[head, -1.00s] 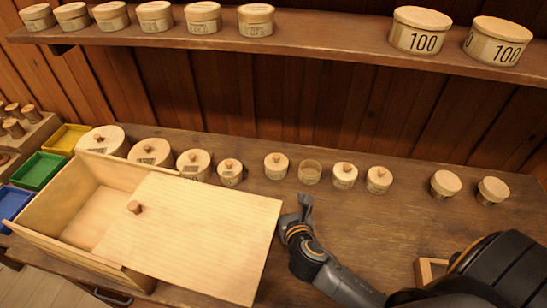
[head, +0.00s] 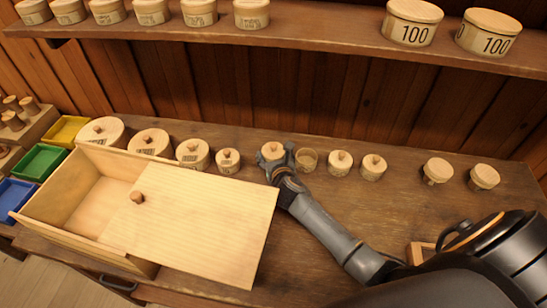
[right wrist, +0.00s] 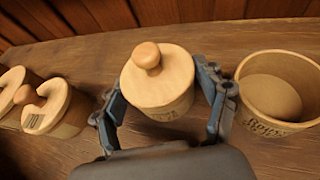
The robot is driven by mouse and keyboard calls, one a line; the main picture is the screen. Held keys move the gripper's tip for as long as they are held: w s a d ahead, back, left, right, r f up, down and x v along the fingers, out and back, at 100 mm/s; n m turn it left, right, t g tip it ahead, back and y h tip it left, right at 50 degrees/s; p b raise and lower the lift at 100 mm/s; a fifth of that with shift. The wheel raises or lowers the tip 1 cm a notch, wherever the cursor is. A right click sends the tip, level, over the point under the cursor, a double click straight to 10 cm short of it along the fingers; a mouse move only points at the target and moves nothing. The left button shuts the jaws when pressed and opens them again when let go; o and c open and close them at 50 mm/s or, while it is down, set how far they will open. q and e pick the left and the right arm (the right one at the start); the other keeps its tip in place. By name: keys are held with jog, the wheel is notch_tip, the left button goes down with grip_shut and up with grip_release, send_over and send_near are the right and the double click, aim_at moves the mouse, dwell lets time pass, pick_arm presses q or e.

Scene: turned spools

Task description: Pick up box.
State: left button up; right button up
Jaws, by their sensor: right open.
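A small round wooden box with a knobbed lid (head: 271,152) stands in the row on the bench. It also shows in the right wrist view (right wrist: 160,82), upright, with dark lettering low on its side. My right gripper (head: 283,163) is at this box. In the right wrist view the open fingers (right wrist: 163,105) stand on either side of the box, with a gap still visible at the left. The box rests on the bench. My left gripper is in neither view.
An open lidless round box (right wrist: 275,90) stands close on the right of the fingers. Another knobbed box (right wrist: 48,105) is on the left. A large wooden crate with a sliding lid (head: 200,220) fills the front left. A shelf (head: 330,38) with round boxes runs above.

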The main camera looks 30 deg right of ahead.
jog(key=shift+x, duration=0.9)
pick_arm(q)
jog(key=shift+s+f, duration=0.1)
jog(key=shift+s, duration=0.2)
pick_arm(e)
jog(key=c, duration=0.7)
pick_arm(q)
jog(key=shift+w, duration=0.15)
pick_arm(e)
jog(key=shift+c, duration=0.5)
jog(key=shift+r, duration=0.1)
